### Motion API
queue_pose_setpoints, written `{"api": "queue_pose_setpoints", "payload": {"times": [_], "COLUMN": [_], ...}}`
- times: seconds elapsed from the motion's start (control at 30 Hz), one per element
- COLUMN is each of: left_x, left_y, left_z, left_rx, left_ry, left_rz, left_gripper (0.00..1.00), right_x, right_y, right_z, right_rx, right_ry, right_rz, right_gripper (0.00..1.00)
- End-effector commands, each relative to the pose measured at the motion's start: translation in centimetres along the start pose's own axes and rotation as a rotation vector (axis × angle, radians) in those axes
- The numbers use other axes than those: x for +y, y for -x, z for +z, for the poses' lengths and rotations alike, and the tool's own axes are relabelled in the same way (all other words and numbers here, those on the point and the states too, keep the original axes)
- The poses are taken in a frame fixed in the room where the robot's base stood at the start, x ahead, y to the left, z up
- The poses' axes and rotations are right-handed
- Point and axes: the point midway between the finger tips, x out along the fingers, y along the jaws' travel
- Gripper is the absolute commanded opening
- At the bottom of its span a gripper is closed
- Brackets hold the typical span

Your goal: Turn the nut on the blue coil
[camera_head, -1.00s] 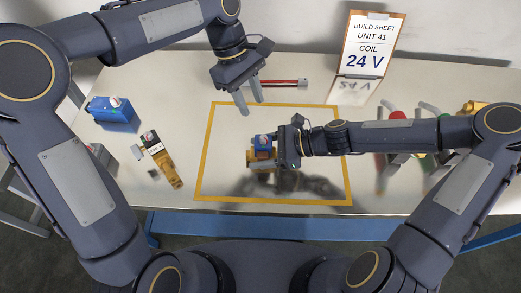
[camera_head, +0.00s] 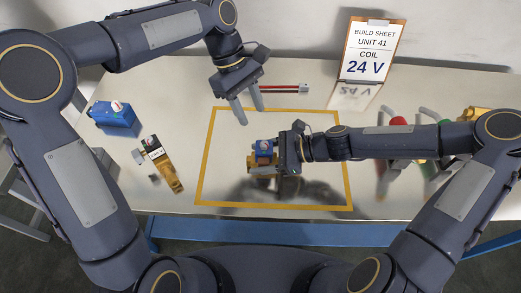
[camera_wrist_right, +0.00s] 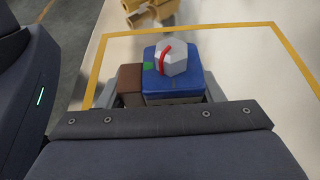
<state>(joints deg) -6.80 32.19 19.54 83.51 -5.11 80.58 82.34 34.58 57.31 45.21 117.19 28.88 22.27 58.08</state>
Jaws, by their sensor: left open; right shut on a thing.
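The blue coil (camera_head: 264,156) sits on a brass valve body (camera_head: 260,170) inside the yellow-taped area. On its top is a grey faceted nut (camera_wrist_right: 172,58) with a red stripe; the coil shows closer in the right wrist view (camera_wrist_right: 172,86), with a green mark and a brown block beside it. My right gripper (camera_head: 279,157) is shut around this valve assembly from the right; the exact contact is partly hidden. My left gripper (camera_head: 249,112) is open and empty, pointing down, behind and above the coil, apart from the nut.
Another blue coil (camera_head: 114,117) lies at the left, near a brass valve (camera_head: 163,168) with a white-labelled top. A red-handled tool (camera_head: 285,89) lies at the back. A build sheet (camera_head: 368,50) reads coil 24 V. Coloured items stand at the right under my right arm. The taped area's left part is clear.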

Motion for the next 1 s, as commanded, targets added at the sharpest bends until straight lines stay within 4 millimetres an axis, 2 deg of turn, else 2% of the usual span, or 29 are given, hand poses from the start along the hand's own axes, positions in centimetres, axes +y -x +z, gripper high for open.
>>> {"api": "queue_pose_setpoints", "payload": {"times": [0.1,0.23,0.4,0.5,0.6,0.77,1.0], "left_x": [-0.9,-2.0,-2.8,-3.1,-3.2,-2.9,-1.8], "left_y": [-2.5,-4.7,-5.7,-5.8,-5.8,-6.2,-8.1], "left_z": [-2.6,-5.3,-8.9,-10.5,-11.3,-10.2,-5.9], "left_rx": [-0.215,-0.554,-0.931,-1.066,-1.134,-1.155,-1.153], "left_ry": [0.043,0.077,0.107,0.117,0.12,0.118,0.118], "left_rz": [-0.061,-0.06,0.075,0.166,0.224,0.242,0.236], "left_gripper": [0.42,0.42,0.42,0.42,0.42,0.42,0.42], "right_x": [0.0,0.0,0.0,0.0,0.0,0.0,0.0], "right_y": [0.0,0.0,0.0,0.0,0.0,0.0,0.0], "right_z": [0.0,0.1,0.1,0.1,0.1,0.0,0.0], "right_rx": [-0.001,-0.001,-0.001,-0.001,-0.001,0.0,0.0], "right_ry": [0.0,0.001,0.001,0.001,0.001,0.0,0.0], "right_rz": [0.001,0.0,0.0,0.0,0.0,0.0,0.0], "right_gripper": [0.19,0.19,0.19,0.19,0.19,0.19,0.19]}}
